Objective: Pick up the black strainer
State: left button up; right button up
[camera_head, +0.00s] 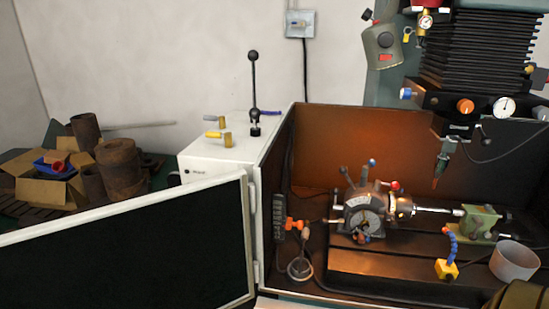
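A small round, grey-rimmed thing (300,268) lies on the floor of the machine enclosure, near its front left corner. A thin stem rises from it. It may be the black strainer, but it is too small for me to be sure. No other thing in view is clearly a black strainer.
The enclosure (345,135) holds an indexing chuck (364,218), a green tailstock (480,222), a yellow-based blue hose (446,268) and a white bowl (515,260). An open door panel (125,250) spans the lower left. Boxes and rusty pipes (118,165) stand behind it.

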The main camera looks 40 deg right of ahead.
aim_at(300, 266)
jog(key=z, duration=1.4)
